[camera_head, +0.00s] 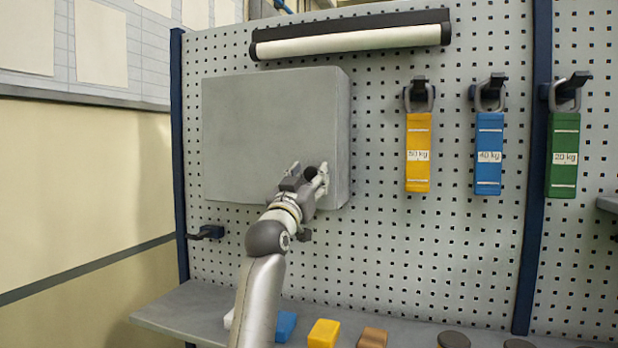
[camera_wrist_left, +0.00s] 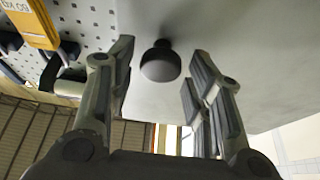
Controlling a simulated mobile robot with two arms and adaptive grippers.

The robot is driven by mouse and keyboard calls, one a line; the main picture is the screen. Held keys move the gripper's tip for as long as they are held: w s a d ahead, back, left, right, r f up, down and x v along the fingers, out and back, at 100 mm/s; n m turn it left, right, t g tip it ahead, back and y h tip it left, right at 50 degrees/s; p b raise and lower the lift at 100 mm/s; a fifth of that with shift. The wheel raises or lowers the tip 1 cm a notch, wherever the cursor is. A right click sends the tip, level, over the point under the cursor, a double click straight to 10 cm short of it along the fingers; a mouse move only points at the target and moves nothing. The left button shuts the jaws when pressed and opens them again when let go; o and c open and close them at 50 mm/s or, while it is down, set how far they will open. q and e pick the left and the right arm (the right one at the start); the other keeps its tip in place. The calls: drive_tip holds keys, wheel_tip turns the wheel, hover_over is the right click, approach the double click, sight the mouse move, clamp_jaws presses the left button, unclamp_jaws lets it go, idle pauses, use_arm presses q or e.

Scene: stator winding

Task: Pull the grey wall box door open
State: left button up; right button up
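The grey wall box (camera_head: 265,130) hangs on the perforated panel, and its door looks shut. A dark round knob (camera_head: 310,173) sits near the lower right of the door. My left gripper (camera_head: 318,180) is at the knob. In the left wrist view, the knob (camera_wrist_left: 160,63) lies between the two spread fingers of my left gripper (camera_wrist_left: 158,85), with a gap on each side. The grey door surface (camera_wrist_left: 255,45) fills the upper right there. My right gripper is in neither view.
Yellow (camera_head: 418,172), blue (camera_head: 488,172) and green (camera_head: 563,175) weight-labelled straps hang on hooks right of the box. A lamp bar (camera_head: 350,40) is above it. A shelf below (camera_head: 185,308) holds small coloured blocks (camera_head: 323,333) and dark discs.

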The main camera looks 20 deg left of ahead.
use_arm(q)
clamp_jaws()
